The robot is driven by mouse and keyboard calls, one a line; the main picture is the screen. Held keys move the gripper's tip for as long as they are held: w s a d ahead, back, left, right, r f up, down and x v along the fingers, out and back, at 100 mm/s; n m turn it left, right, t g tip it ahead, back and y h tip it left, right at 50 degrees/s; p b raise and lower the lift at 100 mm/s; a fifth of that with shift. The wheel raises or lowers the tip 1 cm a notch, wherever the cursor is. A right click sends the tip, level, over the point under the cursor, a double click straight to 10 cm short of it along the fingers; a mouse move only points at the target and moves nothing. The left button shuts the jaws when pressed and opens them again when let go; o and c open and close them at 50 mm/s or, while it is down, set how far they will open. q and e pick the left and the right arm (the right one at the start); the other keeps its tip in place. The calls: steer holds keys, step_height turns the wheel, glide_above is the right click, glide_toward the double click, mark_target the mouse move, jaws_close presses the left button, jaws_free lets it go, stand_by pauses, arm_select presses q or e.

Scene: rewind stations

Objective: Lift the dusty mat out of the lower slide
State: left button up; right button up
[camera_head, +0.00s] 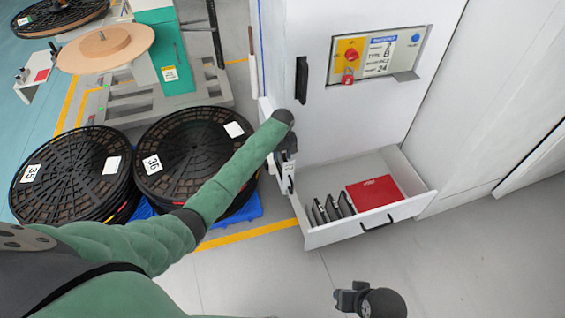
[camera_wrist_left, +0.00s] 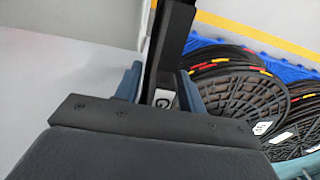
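My left gripper (camera_head: 286,156) is beside the left edge of the white cabinet, left of its open drawer. In the left wrist view its two blue fingertips (camera_wrist_left: 160,90) are on either side of a dark framed piece (camera_wrist_left: 168,45) with a white label, and they appear closed on it. The piece (camera_head: 288,180) hangs below the gripper in the head view. I cannot tell whether it is the dusty mat. The lower slide seems to be the open drawer (camera_head: 392,213). Several dark plates (camera_head: 332,208) stand on edge in it. My right gripper (camera_head: 347,298) is low, its fingers unclear.
A red flat case (camera_head: 375,192) lies in the drawer's right part. The cabinet (camera_head: 310,120) carries a switch panel (camera_head: 378,54). Black reels (camera_head: 75,170) and (camera_head: 190,160) stand at left, one above a blue pallet (camera_head: 245,212). Floor right of the drawer is clear.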

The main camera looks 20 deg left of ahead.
arm_select(q)
jaws_close()
steer(key=shift+r, duration=0.1)
